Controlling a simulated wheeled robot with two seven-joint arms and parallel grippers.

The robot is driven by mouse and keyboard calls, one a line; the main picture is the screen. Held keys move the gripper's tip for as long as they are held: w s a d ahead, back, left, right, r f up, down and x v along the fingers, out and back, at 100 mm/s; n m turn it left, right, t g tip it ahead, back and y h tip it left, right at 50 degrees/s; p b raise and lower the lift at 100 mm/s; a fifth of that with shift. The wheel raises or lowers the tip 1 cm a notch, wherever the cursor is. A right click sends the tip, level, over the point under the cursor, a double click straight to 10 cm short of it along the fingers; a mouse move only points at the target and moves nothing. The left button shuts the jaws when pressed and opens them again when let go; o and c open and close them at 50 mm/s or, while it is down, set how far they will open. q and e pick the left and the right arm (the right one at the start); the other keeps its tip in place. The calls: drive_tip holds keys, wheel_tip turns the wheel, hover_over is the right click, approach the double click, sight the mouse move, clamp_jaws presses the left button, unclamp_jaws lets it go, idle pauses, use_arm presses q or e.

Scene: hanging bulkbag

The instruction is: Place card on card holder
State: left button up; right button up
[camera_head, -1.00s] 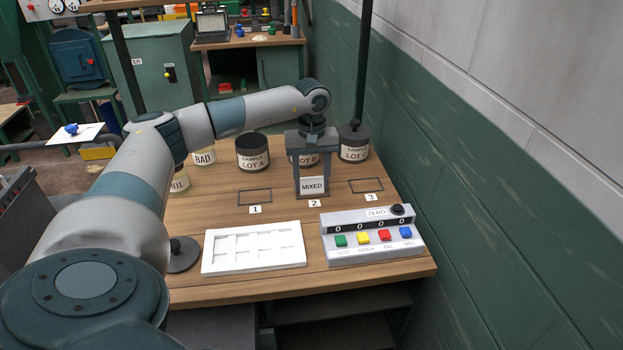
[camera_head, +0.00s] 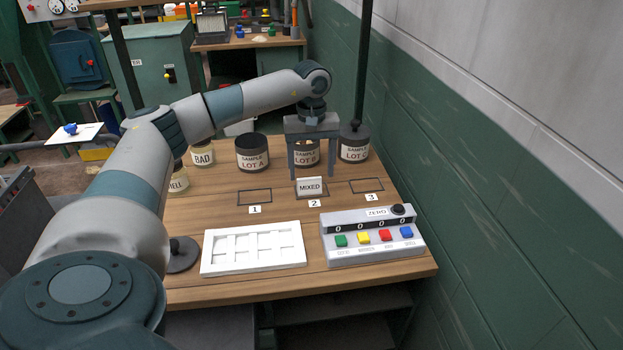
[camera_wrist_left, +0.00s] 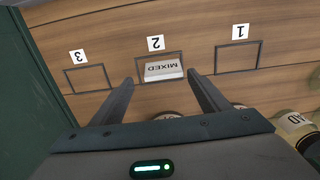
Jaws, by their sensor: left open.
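A white card reading MIXED (camera_head: 310,187) stands at the outlined spot marked 2, and it also shows in the left wrist view (camera_wrist_left: 163,70) inside the outline there. I cannot tell a separate holder under it. My left gripper (camera_head: 313,174) is open, pointing down above and around the card's spot, with its fingers apart and off the card. In the left wrist view the two fingertips (camera_wrist_left: 160,78) lie to either side of the card. My right gripper is not in view.
Empty outlined spots 1 (camera_head: 255,196) and 3 (camera_head: 366,185) flank the card. A white compartment tray (camera_head: 207,262) and a counter box with coloured buttons (camera_head: 372,256) lie in front. Several labelled jars, including SAMPLE LOT A (camera_head: 252,153), stand behind. A green wall (camera_head: 470,210) borders the right.

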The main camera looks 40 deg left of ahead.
use_arm(q)
wheel_tip(320, 180, up, 8)
drive_tip(key=b, duration=0.1)
idle(0.7)
